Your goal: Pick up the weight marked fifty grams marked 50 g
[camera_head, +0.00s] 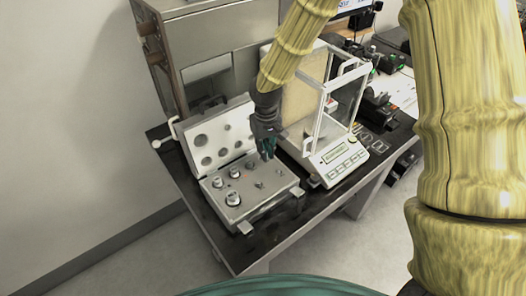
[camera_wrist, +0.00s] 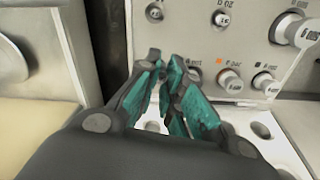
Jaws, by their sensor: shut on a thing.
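My gripper (camera_wrist: 166,64), with dark and teal fingers, is low over the open case of weights (camera_head: 256,211), at its back right edge in the head view (camera_head: 266,153). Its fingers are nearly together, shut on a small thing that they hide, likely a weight. I cannot read which one. Several knobbed metal weights sit in the case, such as a large one (camera_head: 233,199) at the front. In the wrist view a small weight (camera_wrist: 222,18), another small weight (camera_wrist: 154,13) and an orange-marked one (camera_wrist: 230,82) show by upside-down labels. No 50 g mark is legible.
The case's lid (camera_head: 218,140) stands open behind it. A glass-sided balance (camera_head: 338,150) stands close to the right of my gripper. The dark table (camera_head: 232,248) has a little free room along its front edge. A metal cabinet (camera_head: 212,50) is behind.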

